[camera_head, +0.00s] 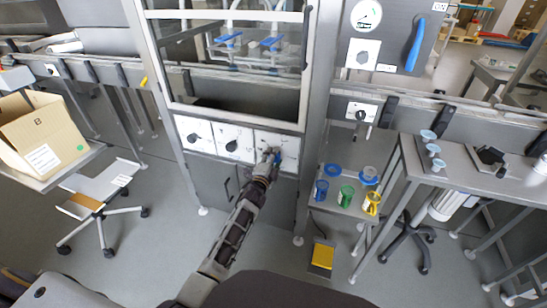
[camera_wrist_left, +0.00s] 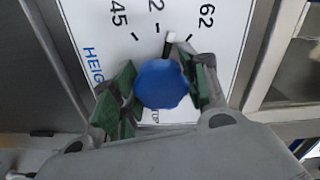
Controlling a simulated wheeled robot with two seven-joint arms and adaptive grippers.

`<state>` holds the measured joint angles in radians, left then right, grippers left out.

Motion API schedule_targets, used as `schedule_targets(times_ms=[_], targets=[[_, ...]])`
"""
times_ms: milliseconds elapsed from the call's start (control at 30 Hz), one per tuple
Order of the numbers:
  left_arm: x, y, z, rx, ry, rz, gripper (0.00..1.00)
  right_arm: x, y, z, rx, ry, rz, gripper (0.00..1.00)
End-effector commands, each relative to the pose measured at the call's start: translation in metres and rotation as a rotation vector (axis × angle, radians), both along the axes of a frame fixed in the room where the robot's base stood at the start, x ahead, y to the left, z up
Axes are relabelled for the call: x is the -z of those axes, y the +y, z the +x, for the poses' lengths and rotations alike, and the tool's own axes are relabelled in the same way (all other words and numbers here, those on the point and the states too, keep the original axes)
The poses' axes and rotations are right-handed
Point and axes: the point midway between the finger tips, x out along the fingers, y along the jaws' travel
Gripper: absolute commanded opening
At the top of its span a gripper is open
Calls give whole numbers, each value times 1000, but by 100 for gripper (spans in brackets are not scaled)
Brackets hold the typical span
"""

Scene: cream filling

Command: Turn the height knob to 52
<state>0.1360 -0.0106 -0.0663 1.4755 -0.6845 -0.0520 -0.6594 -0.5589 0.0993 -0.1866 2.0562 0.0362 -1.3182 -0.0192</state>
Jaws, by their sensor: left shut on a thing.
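The height knob (camera_wrist_left: 162,84) is blue and round, on a white panel (camera_wrist_left: 200,18) with dial marks. In the left wrist view its dark pointer with a white tip (camera_wrist_left: 170,38) stands between the tick under a number ending in 2, partly cut off, and the tick for 62, nearer the former. My left gripper (camera_wrist_left: 160,88) is shut on the knob, one green-padded finger on each side. In the head view my left gripper (camera_head: 268,160) is at the rightmost white panel (camera_head: 286,145) below the glass cabinet, mostly covering the knob. My right gripper is not in view.
Two panels with black knobs (camera_head: 194,138) sit left of mine. A blue handle (camera_head: 415,45) and gauge (camera_head: 366,15) are at the upper right. A small table (camera_head: 345,209) holds blue, green and yellow cups. A yellow pedal (camera_head: 322,255) is on the floor.

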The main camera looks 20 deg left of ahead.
Motion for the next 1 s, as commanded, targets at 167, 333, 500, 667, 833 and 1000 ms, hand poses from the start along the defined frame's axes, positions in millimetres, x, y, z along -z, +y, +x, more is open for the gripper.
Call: schedule_targets(times_ms=[167, 333, 500, 667, 833, 1000], targets=[[0, 1, 0, -1, 7, -138, 20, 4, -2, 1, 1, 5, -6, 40], [1, 1, 0, -2, 9, -231, 20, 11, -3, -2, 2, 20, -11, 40], [1, 1, 0, -2, 11, -280, 20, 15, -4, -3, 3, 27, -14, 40], [2, 1, 0, -2, 12, -296, 20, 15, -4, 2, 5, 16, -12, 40], [2, 1, 0, -2, 12, -297, 20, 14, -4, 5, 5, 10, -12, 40], [2, 1, 0, -1, 12, -295, 48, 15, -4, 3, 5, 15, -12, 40]])
